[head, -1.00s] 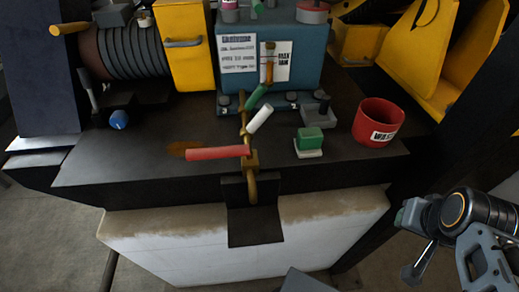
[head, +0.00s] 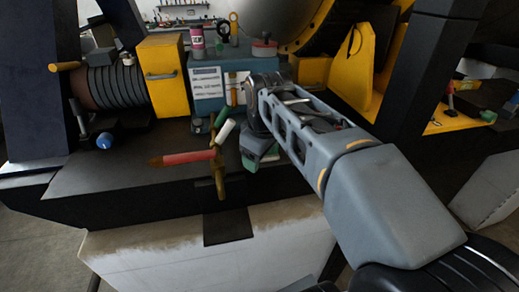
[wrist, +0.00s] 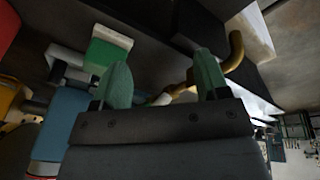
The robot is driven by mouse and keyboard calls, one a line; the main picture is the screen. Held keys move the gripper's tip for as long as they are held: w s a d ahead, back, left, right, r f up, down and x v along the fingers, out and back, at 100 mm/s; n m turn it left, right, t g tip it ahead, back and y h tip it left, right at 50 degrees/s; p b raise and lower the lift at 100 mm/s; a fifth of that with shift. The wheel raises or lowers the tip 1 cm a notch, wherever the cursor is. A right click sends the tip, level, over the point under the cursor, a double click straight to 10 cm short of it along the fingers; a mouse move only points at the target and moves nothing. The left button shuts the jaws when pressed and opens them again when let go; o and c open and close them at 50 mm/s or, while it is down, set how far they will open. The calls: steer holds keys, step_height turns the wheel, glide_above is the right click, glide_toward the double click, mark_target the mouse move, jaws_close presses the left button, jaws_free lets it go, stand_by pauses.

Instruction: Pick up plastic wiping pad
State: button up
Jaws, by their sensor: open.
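The wiping pad, a green block on a white base (wrist: 108,46), shows in the wrist view at upper left, beyond the left fingertip and apart from it. It lies on the dark bench top (head: 110,170). My gripper (wrist: 162,80) is open, its two green fingers spread with no object held between them. In the head view my gripper (head: 257,158) is low over the bench, right of the red-handled valve. There my arm hides most of the pad's area, and I cannot tell pad from green fingers.
A red handle (head: 188,158) and a white handle (head: 225,131) stick out near my gripper. A brass pipe (wrist: 236,52) lies beyond the right finger. The red bin (wrist: 6,28) is at the wrist view's left edge. A blue box (head: 206,89) stands behind.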

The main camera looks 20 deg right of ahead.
steer(key=w+d+r+n+g, duration=0.3)
steer(key=w+d+r+n, duration=0.3)
steer(key=w+r+n, duration=0.25)
glide_toward(274, 156)
steer(key=w+f, duration=0.1)
steer(key=w+f+n, duration=0.1)
steer(key=shift+w+a, duration=0.3)
steer(key=shift+a, duration=0.1)
steer(key=shift+s+d+f+p, duration=0.1)
steer(key=shift+f+p, duration=0.45)
steer(key=shift+f, duration=2.15)
steer(key=c, duration=1.1)
